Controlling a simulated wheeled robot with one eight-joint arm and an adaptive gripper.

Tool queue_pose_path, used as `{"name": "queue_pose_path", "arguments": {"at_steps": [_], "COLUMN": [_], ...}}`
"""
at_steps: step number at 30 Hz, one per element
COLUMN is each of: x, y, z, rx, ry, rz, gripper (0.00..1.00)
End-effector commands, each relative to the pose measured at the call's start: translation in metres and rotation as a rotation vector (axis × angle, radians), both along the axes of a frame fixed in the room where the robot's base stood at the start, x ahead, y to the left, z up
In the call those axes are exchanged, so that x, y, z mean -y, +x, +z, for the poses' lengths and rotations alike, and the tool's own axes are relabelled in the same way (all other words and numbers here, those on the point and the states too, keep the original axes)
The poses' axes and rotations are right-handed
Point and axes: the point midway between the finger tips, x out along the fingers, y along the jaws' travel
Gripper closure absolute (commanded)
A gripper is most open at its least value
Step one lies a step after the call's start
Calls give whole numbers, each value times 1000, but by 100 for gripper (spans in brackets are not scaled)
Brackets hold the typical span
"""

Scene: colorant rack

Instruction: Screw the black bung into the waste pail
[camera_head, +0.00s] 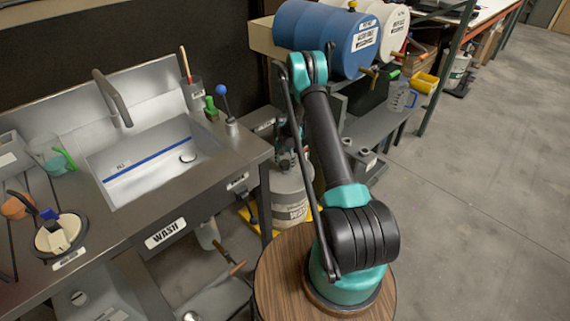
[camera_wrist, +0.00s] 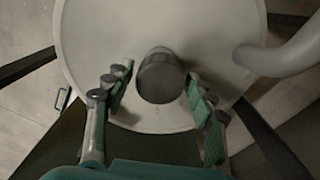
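The waste pail (camera_wrist: 88,40) fills the wrist view as a round, pale grey top; a pale pail with a label (camera_head: 290,197) also stands on the floor beside the sink bench in the head view. The dark bung (camera_wrist: 160,76) is a short round cap at the middle of the pail top. How far it sits in its opening cannot be told. My gripper (camera_wrist: 158,92) is open, one finger on each side of the bung. A gap shows at the left finger; the right finger is very close to it. In the head view my arm largely hides the gripper.
A curved grey pipe or handle (camera_wrist: 285,55) reaches over the pail's right edge in the wrist view. The steel sink bench (camera_head: 215,180) is left of the pail. A blue drum (camera_head: 325,38) lies on a rack behind. Open floor (camera_head: 480,190) is at the right.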

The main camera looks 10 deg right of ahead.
Motion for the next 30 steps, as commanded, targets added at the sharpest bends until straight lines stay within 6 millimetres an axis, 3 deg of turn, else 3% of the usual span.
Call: {"name": "queue_pose_path", "arguments": {"at_steps": [10, 22, 30], "x": [0, 0, 0], "y": [0, 0, 0], "z": [0, 0, 0], "rx": [0, 0, 0], "ry": [0, 0, 0], "rz": [34, 504, 603], "gripper": [40, 40, 40]}}
